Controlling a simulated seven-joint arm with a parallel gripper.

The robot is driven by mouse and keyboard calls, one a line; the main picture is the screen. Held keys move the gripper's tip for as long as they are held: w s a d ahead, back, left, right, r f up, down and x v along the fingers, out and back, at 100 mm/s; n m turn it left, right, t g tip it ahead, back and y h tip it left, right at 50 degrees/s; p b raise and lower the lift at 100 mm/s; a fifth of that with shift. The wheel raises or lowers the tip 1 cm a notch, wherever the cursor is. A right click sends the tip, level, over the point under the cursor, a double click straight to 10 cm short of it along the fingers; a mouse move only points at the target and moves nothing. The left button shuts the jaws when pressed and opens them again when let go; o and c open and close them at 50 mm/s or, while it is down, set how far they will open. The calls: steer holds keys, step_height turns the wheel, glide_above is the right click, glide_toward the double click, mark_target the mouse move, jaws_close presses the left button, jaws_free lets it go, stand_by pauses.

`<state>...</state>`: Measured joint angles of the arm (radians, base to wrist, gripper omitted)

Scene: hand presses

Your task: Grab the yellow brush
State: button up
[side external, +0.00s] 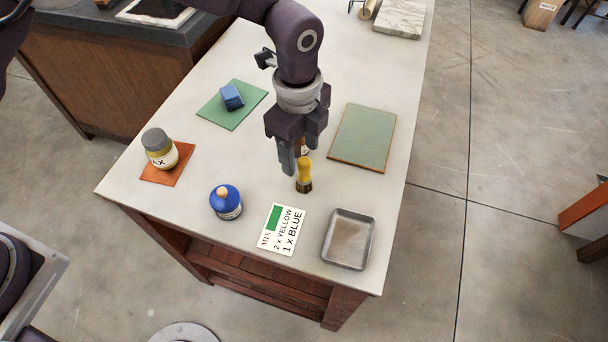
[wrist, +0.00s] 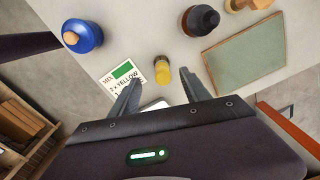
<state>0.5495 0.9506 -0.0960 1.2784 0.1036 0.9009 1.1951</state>
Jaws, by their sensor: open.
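The yellow brush (side external: 304,170) stands upright on the pale table in the side view, its yellow handle up and a dark band at its foot. It also shows in the wrist view (wrist: 162,73), just past my fingertips and lined up with the gap between them. My gripper (side external: 300,162) points down close to the brush and partly overlaps it in the side view. Its two fingers are apart and empty in the wrist view (wrist: 159,80). I cannot tell whether a finger touches the brush.
A dark brown bottle (wrist: 201,20) stands close to the brush, mostly hidden in the side view. Also around are a blue jar (side external: 226,202), a mix card (side external: 282,230), a grey tray (side external: 328,262), a green board (side external: 363,138), a grey-lidded jar (side external: 160,149) and a blue block (side external: 231,97).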

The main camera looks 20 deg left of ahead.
mark_target(305, 178)
steer(key=shift+m, duration=0.3)
steer(key=f, duration=0.9)
steer(key=shift+w+d+f, duration=0.1)
steer(key=shift+d, duration=0.3)
jaws_close()
